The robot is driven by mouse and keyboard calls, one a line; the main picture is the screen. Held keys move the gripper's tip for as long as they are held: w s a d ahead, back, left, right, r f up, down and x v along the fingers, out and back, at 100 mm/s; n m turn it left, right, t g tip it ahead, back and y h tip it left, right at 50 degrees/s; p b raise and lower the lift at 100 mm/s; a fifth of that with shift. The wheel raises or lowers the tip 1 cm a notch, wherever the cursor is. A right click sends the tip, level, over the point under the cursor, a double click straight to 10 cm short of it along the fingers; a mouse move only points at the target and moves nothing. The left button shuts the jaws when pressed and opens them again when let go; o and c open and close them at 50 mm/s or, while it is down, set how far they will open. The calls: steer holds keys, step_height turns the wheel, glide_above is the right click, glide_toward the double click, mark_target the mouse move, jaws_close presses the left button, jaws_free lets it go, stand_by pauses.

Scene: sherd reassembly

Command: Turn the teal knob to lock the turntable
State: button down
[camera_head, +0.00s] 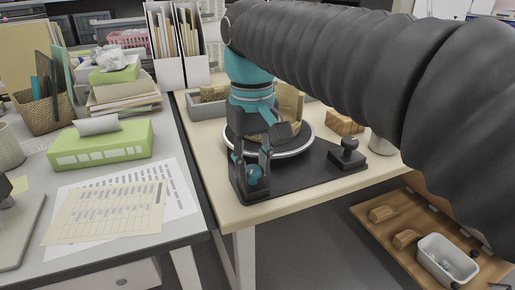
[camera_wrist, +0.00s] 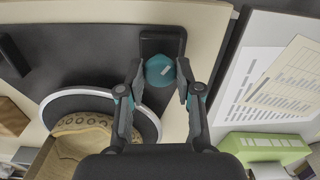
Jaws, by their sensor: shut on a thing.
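The teal knob (camera_wrist: 157,71) sits on a dark block at the edge of a black base plate (camera_head: 310,172). A short white mark on it runs diagonally in the wrist view. My gripper (camera_wrist: 160,78) is shut on the knob, with one finger on each side. In the head view the gripper (camera_head: 253,163) points down, and the teal knob (camera_head: 254,175) shows between the fingers. The turntable (camera_head: 295,148) is a round dark disc with a pale rim, partly hidden behind my gripper. A tan patterned sherd piece (camera_wrist: 84,138) lies on it.
A black clamp-like fixture (camera_head: 347,155) stands on the plate's right part. A brown block (camera_head: 345,123) and a grey tray (camera_head: 208,107) lie further back. A grey desk with papers (camera_head: 125,205) and a green box (camera_head: 100,143) adjoins at left. An open wooden case (camera_head: 395,225) lies below right.

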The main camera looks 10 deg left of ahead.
mark_target(253, 169)
steer(key=m+p, duration=0.3)
steer(key=m, duration=0.3)
steer(key=shift+r, duration=0.15)
steer(key=m+p, duration=0.1)
steer(key=m, duration=0.4)
stand_by(0.3)
steer(key=c, duration=0.8)
jaws_free()
steer(key=shift+o, duration=0.2)
step_height(253, 169, up, 12)
